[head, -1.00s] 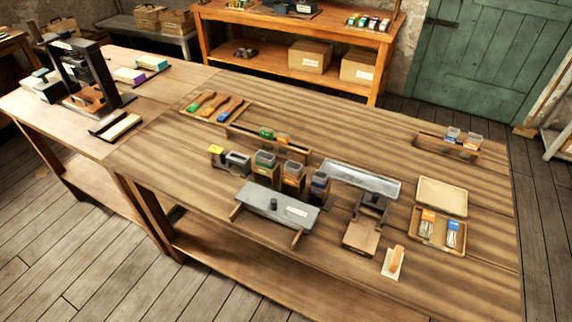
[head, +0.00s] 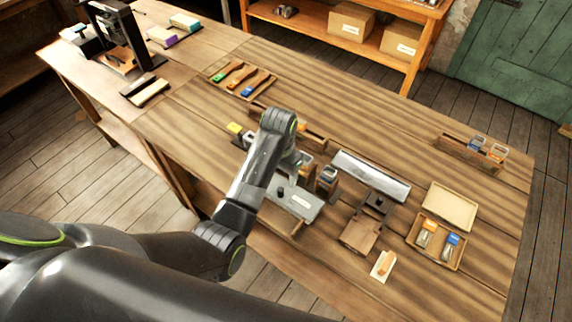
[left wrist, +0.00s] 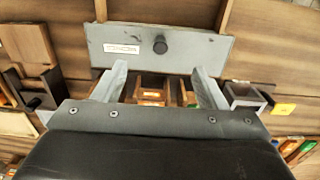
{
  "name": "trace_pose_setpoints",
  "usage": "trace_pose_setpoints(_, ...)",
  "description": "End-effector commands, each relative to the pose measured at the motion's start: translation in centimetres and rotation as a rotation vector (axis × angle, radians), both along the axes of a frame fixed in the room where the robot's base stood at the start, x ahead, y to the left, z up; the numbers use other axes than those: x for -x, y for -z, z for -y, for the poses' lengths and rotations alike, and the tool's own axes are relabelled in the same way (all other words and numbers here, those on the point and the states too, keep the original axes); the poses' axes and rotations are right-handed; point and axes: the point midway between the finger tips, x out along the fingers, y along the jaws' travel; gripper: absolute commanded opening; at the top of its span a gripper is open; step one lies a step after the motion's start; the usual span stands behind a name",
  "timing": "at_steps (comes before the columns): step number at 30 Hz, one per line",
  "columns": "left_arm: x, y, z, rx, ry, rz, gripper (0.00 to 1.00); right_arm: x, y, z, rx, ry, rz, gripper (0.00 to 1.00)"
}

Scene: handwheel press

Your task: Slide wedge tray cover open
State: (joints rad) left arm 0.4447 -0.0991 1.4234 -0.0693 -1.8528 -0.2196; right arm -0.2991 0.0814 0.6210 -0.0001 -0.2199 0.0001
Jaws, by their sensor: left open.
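The grey wedge tray cover (head: 306,207) lies on wooden rails near the bench's front edge, partly hidden by my left arm in the head view. It has a dark round knob (head: 281,191) and a pale label. In the left wrist view the cover (left wrist: 205,48) spans the top, with its knob (left wrist: 160,46) near the middle. My left gripper (head: 292,168) is above the bench beside the cover. In the left wrist view its two fingers (left wrist: 160,82) are spread apart and empty, below the knob in the picture and apart from it. My right gripper is out of view.
Several wooden bins with wedges (head: 327,180) stand directly behind the cover. A long grey bar (head: 371,175), a wooden fixture (head: 361,234) and an open box with packets (head: 437,242) sit to the right.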

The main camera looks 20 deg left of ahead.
Motion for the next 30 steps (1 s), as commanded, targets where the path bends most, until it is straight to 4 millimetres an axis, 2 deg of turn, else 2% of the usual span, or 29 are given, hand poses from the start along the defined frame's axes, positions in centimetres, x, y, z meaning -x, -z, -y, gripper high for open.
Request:
trace_pose_setpoints(8,0.1,4.8,0.0,-0.001,0.001,-0.007,0.65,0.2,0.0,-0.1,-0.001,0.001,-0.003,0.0)
trace_pose_setpoints(10,0.1,6.7,0.0,-0.001,0.0,-0.004,0.65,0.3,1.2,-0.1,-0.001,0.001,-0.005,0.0)
trace_pose_setpoints(15,0.0,9.0,0.0,-0.001,0.0,-0.003,0.65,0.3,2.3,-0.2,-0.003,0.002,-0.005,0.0)
trace_pose_setpoints(26,0.1,9.7,0.0,-0.001,0.0,-0.003,0.65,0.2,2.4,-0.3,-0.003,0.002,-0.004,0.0)
trace_pose_setpoints(30,0.2,9.8,-0.1,-0.001,-0.001,-0.004,0.49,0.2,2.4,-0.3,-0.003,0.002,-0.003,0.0)
